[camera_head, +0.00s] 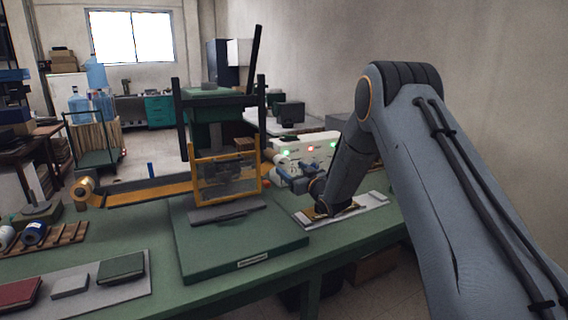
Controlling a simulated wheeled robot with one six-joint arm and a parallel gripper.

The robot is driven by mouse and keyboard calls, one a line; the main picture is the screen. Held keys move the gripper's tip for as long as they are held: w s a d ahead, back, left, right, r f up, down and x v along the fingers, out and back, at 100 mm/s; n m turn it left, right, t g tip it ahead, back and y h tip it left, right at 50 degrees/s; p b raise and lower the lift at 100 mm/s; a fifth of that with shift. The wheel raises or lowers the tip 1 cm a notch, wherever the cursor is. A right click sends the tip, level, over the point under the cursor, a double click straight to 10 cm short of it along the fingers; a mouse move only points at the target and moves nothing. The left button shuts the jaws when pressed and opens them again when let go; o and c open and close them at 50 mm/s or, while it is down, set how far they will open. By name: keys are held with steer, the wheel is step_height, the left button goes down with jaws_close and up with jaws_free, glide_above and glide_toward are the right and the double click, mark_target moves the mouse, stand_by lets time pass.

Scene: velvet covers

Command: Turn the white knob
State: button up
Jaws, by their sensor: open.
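A white control box (322,143) stands on the green bench, right of the press, with green and red lights on its front. I cannot clearly pick out the white knob; it may be hidden by my gripper or too small to tell. My gripper (284,177) is close in front of the lower front of the box, at the end of my bent arm. It is open, and nothing shows held in it. I cannot tell whether it touches the box or a knob.
A press with a yellow guard frame (193,179) stands left of my gripper on a green base (240,256). A pale tray (372,209) lies under my wrist. The bench front (345,262) is clear.

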mark_target(284, 164)
steer(key=shift+p+x, duration=0.75)
steer(key=shift+x, duration=2.75)
steer(key=shift+s, duration=0.1)
steer(key=c, duration=1)
steer(key=shift+c, duration=0.2)
steer(key=shift+n+b, duration=0.3)
steer(key=shift+b, duration=0.15)
steer(key=n+b, duration=0.4)
steer(key=b, duration=0.1)
steer(key=shift+f+n, duration=0.2)
steer(key=shift+n, duration=0.1)
steer(key=n+b, duration=0.4)
steer(key=shift+a, duration=0.1)
steer(key=shift+r+n+b, duration=0.1)
steer(key=shift+n+b, duration=1)
steer(key=shift+n, duration=0.1)
